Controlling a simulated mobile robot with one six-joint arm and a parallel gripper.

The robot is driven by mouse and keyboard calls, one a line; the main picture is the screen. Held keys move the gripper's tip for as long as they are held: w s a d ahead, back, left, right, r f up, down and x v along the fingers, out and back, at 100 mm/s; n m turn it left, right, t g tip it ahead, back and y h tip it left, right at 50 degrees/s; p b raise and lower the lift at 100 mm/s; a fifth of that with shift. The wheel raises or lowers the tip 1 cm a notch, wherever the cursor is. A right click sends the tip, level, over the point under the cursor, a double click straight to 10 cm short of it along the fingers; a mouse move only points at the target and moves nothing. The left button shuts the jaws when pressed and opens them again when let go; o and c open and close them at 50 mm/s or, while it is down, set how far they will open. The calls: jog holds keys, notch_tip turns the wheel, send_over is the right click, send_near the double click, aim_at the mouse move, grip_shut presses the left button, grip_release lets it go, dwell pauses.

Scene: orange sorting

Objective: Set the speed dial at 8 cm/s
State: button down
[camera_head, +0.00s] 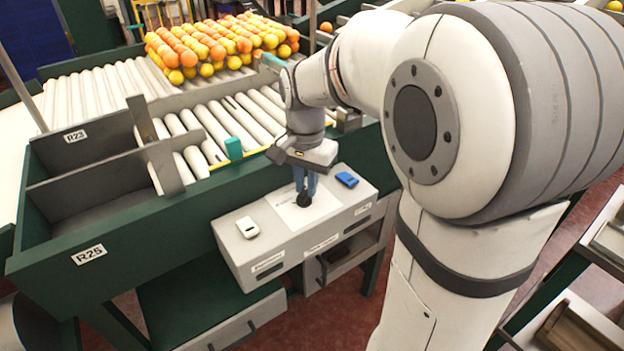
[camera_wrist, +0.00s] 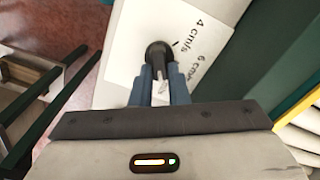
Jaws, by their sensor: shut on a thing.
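The speed dial is a round black knob (camera_wrist: 158,52) on a white label plate (camera_wrist: 115,62) with printed marks. "4 cm/s" and part of a "6 cm/s" mark can be read in the wrist view. In the head view the knob (camera_head: 304,199) sits on top of a grey control box (camera_head: 270,245). My gripper (camera_wrist: 160,88) points down at the dial, its blue fingers shut on the knob. An 8 cm/s mark is not visible.
A white device (camera_head: 248,228) and a blue device (camera_head: 346,179) lie on the box on either side of the dial. Behind is a roller conveyor (camera_head: 235,118) with many oranges and yellow fruits (camera_head: 215,45). Green bins with R23 and R25 labels (camera_head: 88,254) stand left.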

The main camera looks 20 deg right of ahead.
aim_at(305, 187)
jog(key=shift+w, duration=0.15)
jog(key=c, duration=1.5)
grip_release()
jog(key=shift+w, duration=0.15)
jog(key=shift+o, duration=0.5)
notch_tip(305, 187, up, 8)
jog(key=shift+f, duration=0.15)
jog(key=s+f+n+t, duration=0.1)
jog(key=s+f+n, duration=0.3)
jog(key=s, duration=0.3)
jog(key=s+f+n+t, duration=0.1)
jog(key=s+f+n, duration=0.3)
jog(key=s, duration=0.4)
jog(key=shift+s+d+f+n+t, duration=0.15)
jog(key=shift+d+n+t, duration=0.15)
jog(key=shift+t, duration=0.1)
